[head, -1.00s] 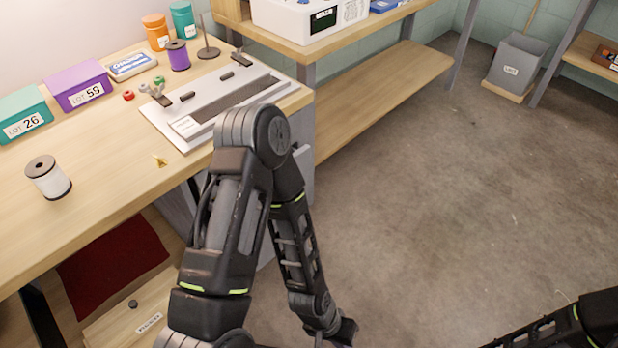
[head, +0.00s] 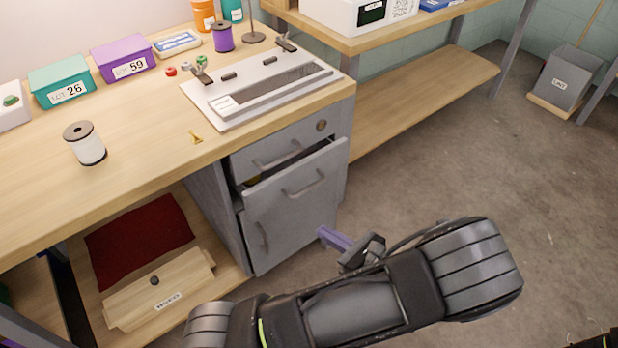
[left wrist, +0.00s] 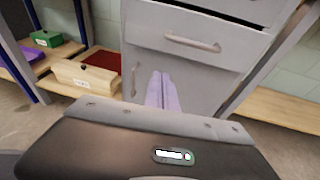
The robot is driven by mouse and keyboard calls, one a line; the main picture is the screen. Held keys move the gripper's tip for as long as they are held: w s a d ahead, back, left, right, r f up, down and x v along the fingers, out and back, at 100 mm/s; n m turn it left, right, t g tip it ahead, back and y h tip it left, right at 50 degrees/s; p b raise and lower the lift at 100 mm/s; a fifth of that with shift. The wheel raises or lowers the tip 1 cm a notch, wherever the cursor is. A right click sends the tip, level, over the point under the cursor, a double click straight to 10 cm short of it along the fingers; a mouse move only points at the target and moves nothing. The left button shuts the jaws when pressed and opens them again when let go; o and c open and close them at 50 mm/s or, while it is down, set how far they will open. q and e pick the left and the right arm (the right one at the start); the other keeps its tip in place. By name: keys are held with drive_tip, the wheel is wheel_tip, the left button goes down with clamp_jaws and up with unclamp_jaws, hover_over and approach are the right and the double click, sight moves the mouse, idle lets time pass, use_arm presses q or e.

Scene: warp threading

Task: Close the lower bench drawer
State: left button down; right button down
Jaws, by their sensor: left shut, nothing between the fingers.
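The lower bench drawer (head: 322,168) is a grey front with a bar handle, standing out from the bench cabinet with a dark gap along its top. In the left wrist view its front (left wrist: 225,58) is ahead and above, with the gap at the top edge. The upper drawer (head: 255,158) with a round lock sits above it. My left gripper (head: 333,238) has purple fingers, shut and empty. They are below and in front of the drawer front in the head view. In the left wrist view the fingers (left wrist: 162,90) point at the cabinet, below the drawer handle. I cannot tell whether they touch it. My right gripper is out of view.
Below the drawer is a cabinet door (head: 285,225) with an upright handle. The bench top (head: 135,175) holds a spool, boxes and a loom-like device. A wooden box (head: 160,290) and red cloth (head: 140,240) lie on the low shelf.

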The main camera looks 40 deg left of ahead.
use_arm(q)
drive_tip(key=w+d+r+m+t+y, duration=0.1)
drive_tip(key=w+d+r+t+y, duration=0.1)
drive_tip(key=w+r, duration=0.2)
wheel_tip(320, 180, up, 3)
drive_tip(key=shift+d+f+t, duration=0.1)
drive_tip(key=shift+d+t, duration=0.2)
drive_tip(key=shift+t, duration=0.1)
drive_tip(key=b, duration=0.2)
approach(302, 167)
drive_tip(key=x, duration=0.6)
drive_tip(key=shift+w+a+f, duration=0.15)
drive_tip(key=shift+w+a, duration=0.05)
drive_tip(key=shift+a, duration=0.2)
